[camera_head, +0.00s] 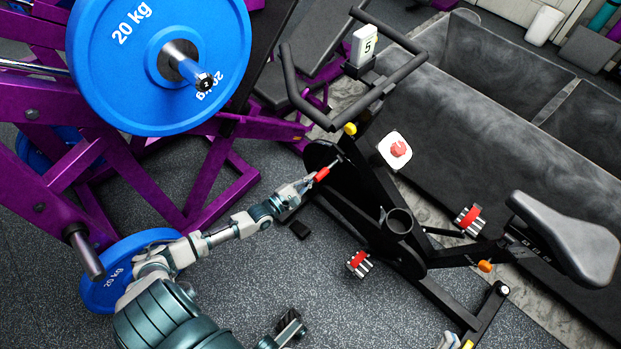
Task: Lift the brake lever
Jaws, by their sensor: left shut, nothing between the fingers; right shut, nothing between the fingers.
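The exercise bike (375,195) stands tilted across the middle of the picture. A short red-gripped lever (322,174), which I take as the brake lever, sticks out beside its dark flywheel housing. My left gripper (306,184) is shut and empty, with its tips right at the lower left end of the red grip. I cannot tell whether they touch it or sit under it. My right gripper (291,326) is shut and empty, low at the bottom edge, well away from the lever.
A purple rack (200,190) with a blue 20 kg plate (125,65) stands at the left, close to my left arm. A second blue plate (100,292) is beside that arm. Grey floor (240,290) is open below.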

